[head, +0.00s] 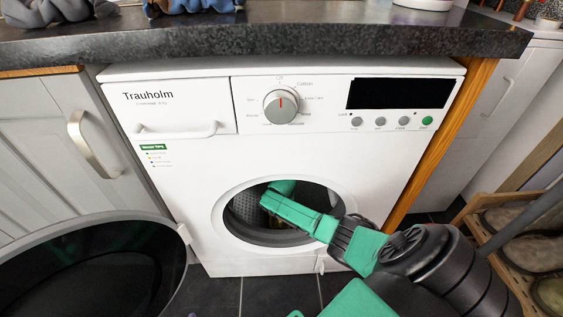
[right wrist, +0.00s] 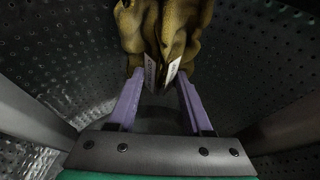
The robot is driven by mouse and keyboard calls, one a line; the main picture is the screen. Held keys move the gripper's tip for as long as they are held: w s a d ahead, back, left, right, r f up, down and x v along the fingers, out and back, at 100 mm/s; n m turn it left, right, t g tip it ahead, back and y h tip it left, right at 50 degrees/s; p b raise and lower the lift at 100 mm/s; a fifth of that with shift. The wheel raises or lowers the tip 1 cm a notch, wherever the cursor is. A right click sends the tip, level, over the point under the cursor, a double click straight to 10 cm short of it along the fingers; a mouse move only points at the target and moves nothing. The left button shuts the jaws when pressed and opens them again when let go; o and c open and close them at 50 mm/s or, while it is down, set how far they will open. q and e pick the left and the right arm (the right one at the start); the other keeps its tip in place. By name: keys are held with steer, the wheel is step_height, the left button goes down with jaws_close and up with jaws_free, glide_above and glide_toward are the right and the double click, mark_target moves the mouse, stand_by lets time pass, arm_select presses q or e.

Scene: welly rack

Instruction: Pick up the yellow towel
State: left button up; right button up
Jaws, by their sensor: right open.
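The yellow towel (right wrist: 165,25) is a crumpled, brownish-yellow cloth inside the washing machine drum, at the top middle of the right wrist view. Two white labels hang from its lower part. My right gripper (right wrist: 161,75) is open, with its purple fingers apart and their tips at either side of the towel's lower end. I cannot tell whether they touch it. In the head view my right arm reaches through the machine's round opening (head: 232,232), and the arm and gripper mostly hide the towel there. My left gripper is not in view.
The white washing machine (head: 190,160) stands under a dark worktop (head: 270,36). Its round door (head: 90,270) is swung open to the left. The perforated drum wall (right wrist: 270,60) surrounds my right gripper. A wooden rack (head: 515,275) with footwear stands at the right.

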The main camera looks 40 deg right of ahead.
steer(key=shift+w+d+f, duration=0.1)
steer(key=shift+w+f, duration=0.05)
steer(key=shift+f, duration=0.25)
steer(key=shift+r, duration=0.15)
jaws_close()
stand_by(1.0)
